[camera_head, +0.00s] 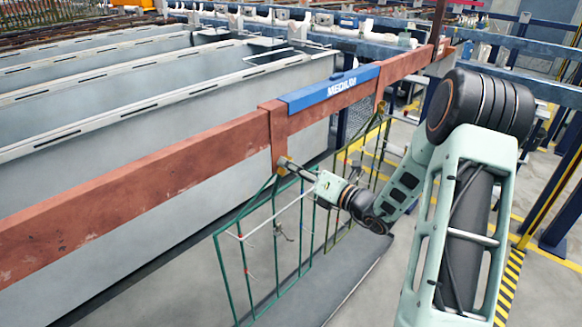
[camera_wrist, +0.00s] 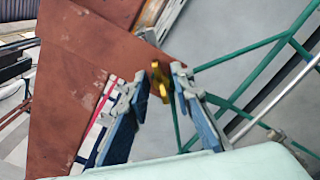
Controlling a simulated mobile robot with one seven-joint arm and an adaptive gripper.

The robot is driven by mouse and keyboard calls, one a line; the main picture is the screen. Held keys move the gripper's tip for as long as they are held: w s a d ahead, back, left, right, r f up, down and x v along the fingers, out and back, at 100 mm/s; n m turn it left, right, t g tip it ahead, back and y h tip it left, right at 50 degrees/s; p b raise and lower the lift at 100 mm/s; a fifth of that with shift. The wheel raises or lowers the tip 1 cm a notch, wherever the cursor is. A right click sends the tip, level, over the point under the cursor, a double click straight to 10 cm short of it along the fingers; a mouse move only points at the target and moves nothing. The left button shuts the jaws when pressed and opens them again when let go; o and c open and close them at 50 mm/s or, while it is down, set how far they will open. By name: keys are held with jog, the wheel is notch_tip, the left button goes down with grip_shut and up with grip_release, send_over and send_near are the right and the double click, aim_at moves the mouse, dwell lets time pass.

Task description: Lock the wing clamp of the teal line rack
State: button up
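The teal line rack (camera_head: 217,262) hangs below the red-brown bar (camera_head: 150,160), left of my forearm. Part of its teal frame also shows on the right in the wrist view (camera_wrist: 245,60). A small brass-yellow wing clamp (camera_wrist: 161,80) shows at the lower edge of the red-brown hanger plate in the wrist view. My gripper (camera_head: 287,163) reaches the bottom of the hanger. In the wrist view its fingers (camera_wrist: 155,84) are apart, with the clamp between or just beyond the tips; contact cannot be told. In the head view the clamp is hidden or too small to tell.
A second, olive-yellow rack (camera_head: 342,170) hangs just behind. A blue "MEDIUM" label (camera_head: 335,88) sits on the bar. Long grey tanks (camera_head: 120,110) fill the left. Grey floor lies at the lower right, with a yellow-black striped strip (camera_head: 510,285).

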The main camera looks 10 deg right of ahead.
grip_shut()
jog(key=shift+s+a+n+b, duration=0.1)
jog(key=shift+a+n+b, duration=0.05)
jog(key=shift+n+b, duration=3.75)
jog(key=shift+r+n+p, duration=0.1)
jog(key=shift+n+p, duration=0.25)
jog(key=shift+n, duration=0.25)
jog(key=shift+o, duration=0.5)
grip_release()
